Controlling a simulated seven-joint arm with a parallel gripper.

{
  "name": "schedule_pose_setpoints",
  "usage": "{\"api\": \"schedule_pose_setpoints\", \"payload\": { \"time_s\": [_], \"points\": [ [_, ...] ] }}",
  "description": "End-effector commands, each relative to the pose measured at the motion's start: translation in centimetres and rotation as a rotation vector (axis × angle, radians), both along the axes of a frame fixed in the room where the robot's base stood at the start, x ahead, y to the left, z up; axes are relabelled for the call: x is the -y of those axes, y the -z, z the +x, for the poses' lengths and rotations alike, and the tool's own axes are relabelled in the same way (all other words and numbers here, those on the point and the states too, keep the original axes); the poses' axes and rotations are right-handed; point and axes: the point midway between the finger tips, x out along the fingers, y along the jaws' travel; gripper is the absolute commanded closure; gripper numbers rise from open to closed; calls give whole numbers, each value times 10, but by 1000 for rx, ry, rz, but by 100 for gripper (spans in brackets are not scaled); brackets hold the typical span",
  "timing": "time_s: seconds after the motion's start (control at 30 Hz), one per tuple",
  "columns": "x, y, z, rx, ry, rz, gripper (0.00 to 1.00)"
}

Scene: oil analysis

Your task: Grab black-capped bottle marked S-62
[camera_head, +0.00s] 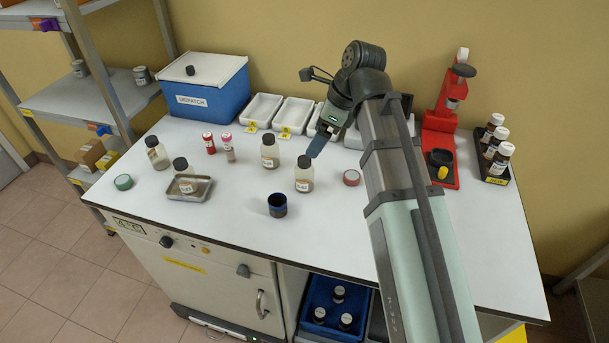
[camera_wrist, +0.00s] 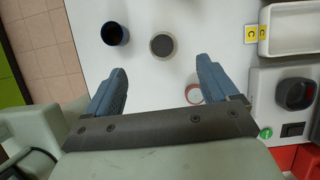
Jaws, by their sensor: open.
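Several clear bottles with black caps stand on the white bench; their label writing is too small to read, so I cannot tell which is S-62. One black-capped bottle (camera_head: 304,175) stands just below my gripper (camera_head: 316,145) in the head view. Its round cap (camera_wrist: 162,46) shows from above in the wrist view, just beyond the gap between my two blue fingers (camera_wrist: 160,68). The fingers are open, empty and apart from it. Other such bottles stand behind-left (camera_head: 269,154), at the far left (camera_head: 157,155), and in a metal tray (camera_head: 181,170).
A dark blue-rimmed cup (camera_head: 277,206) stands in front of the nearest bottle. A red tape roll (camera_head: 351,178) lies right of it. White trays (camera_head: 295,114), a blue dispatch box (camera_head: 205,88) and a red stand (camera_head: 442,130) line the back. Dark bottles (camera_head: 497,150) stand far right.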

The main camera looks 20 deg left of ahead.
Motion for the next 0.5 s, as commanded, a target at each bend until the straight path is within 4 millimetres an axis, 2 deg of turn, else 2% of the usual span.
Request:
{"api": "schedule_pose_setpoints", "payload": {
  "time_s": [0.5],
  "points": [
    [-23,61,-1,-3,1,-1,13]
  ]
}}
